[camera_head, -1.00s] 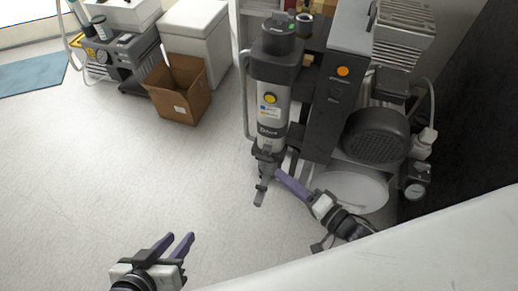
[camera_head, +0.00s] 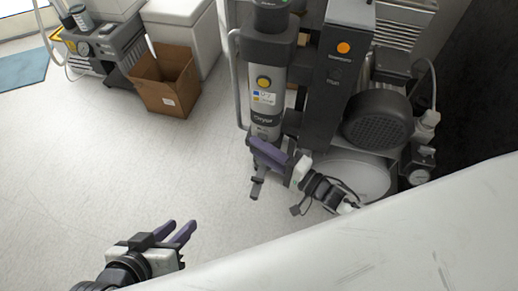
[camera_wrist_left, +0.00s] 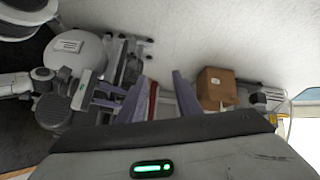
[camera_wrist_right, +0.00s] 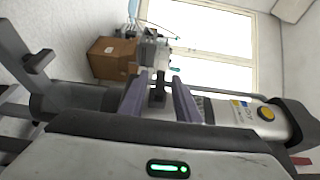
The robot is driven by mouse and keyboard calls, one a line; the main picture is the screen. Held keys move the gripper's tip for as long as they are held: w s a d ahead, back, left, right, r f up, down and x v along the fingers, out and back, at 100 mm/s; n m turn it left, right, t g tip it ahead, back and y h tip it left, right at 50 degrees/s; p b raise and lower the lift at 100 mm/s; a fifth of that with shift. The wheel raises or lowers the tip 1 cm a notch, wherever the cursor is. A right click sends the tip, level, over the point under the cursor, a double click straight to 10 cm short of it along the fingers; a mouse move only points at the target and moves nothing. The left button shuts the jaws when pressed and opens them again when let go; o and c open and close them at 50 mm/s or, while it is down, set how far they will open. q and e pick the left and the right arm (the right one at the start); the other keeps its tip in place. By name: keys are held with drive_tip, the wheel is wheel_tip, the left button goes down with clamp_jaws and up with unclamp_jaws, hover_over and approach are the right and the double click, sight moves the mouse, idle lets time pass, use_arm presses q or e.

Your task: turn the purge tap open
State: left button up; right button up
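The grey dryer column (camera_head: 262,98) stands at the front of the compressor, with a yellow button and labels. My right gripper (camera_head: 268,152) is at the column's lower end, its purple fingers apart and covering that part in the head view. In the right wrist view a small dark upright piece (camera_wrist_right: 157,90), which looks like the purge tap, shows between the open fingers (camera_wrist_right: 160,98). I cannot tell whether they touch it. My left gripper (camera_head: 176,232) is open and empty above the floor at lower left, far from the column; its fingers also show in the left wrist view (camera_wrist_left: 165,98).
The compressor motor (camera_head: 378,120) and white tank (camera_head: 350,178) are right of the column. A dark bracket-like part (camera_head: 258,185) juts out below it. A cardboard box (camera_head: 166,85) and another machine (camera_head: 100,55) stand at upper left. The floor between is clear.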

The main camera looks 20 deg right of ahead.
drive_tip(key=shift+w+a, duration=0.15)
drive_tip(key=shift+w, duration=0.1)
